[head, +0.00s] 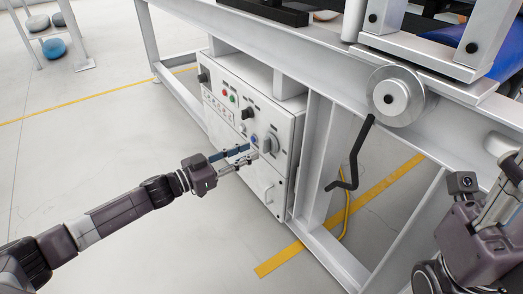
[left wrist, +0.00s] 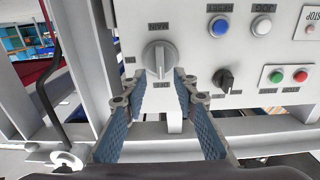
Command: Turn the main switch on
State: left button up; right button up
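The main switch is a large grey rotary knob (head: 271,143) on the white control panel (head: 291,128), beside a blue button. The left wrist view shows the panel upside down, with the knob (left wrist: 159,60) near its centre. The knob's raised grip bar stands vertical in that view. My left gripper (head: 246,157) is just in front of the knob. Its two blue-padded fingers (left wrist: 156,98) are apart, with nothing between them. Their tips point at the knob's sides, and contact cannot be seen.
The panel also carries a black selector (left wrist: 223,80), green (left wrist: 278,77) and red (left wrist: 300,76) buttons, and a blue button (left wrist: 219,28). A black crank handle (head: 352,160) hangs from the white frame (head: 310,165) to the right. Open floor lies to the left.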

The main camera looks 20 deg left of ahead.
aim_at(263, 145)
pick_arm(q)
jog(key=shift+b+x, duration=0.85)
jog(key=shift+x, duration=1.7)
jog(key=shift+f, duration=0.1)
grip_shut()
